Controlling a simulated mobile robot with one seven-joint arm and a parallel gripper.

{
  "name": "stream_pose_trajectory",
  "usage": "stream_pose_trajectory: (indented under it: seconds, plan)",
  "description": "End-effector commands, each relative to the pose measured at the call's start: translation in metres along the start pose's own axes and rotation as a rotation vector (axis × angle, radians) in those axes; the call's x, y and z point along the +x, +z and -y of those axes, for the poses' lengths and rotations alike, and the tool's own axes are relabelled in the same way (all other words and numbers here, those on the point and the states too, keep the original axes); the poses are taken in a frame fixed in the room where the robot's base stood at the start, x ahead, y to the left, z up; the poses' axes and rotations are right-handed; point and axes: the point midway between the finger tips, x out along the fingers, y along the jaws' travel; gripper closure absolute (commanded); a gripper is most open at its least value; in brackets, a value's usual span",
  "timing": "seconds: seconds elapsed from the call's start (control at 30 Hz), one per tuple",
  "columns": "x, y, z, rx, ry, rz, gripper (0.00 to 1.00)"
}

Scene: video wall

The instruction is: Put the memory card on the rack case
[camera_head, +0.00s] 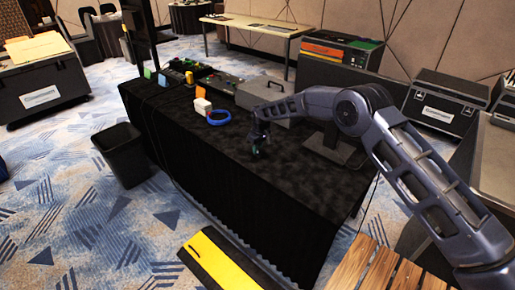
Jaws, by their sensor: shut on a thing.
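My gripper (258,146) is at the end of my arm, low over the black-draped table near its front edge. It is shut on a small dark object with a green tint, which looks like the memory card (257,152); the fingers hide much of it. I cannot tell whether it touches the cloth. A grey box-like case (262,95) stands on the table behind my gripper and may be the rack case; my arm partly covers it.
A dark monitor stand (335,148) is to the right under my arm. A black bin (122,155) stands left of the table. The table's front middle is clear.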

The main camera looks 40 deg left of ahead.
Motion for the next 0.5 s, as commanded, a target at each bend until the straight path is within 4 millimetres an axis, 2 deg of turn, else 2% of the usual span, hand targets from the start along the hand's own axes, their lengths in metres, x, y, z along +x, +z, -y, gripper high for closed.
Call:
stream_pose_trajectory:
  seconds: [0.37,0.4,0.47,0.5]
  plan:
    - [0.0034,0.0004,-0.0001,0.000,0.000,0.000,1.00]
    - [0.0028,0.0002,-0.0001,0.000,0.000,-0.001,0.73]
    - [0.0027,0.0002,-0.0002,0.000,0.000,-0.001,0.61]
    - [0.0027,0.0002,-0.0002,0.000,0.000,-0.001,0.59]
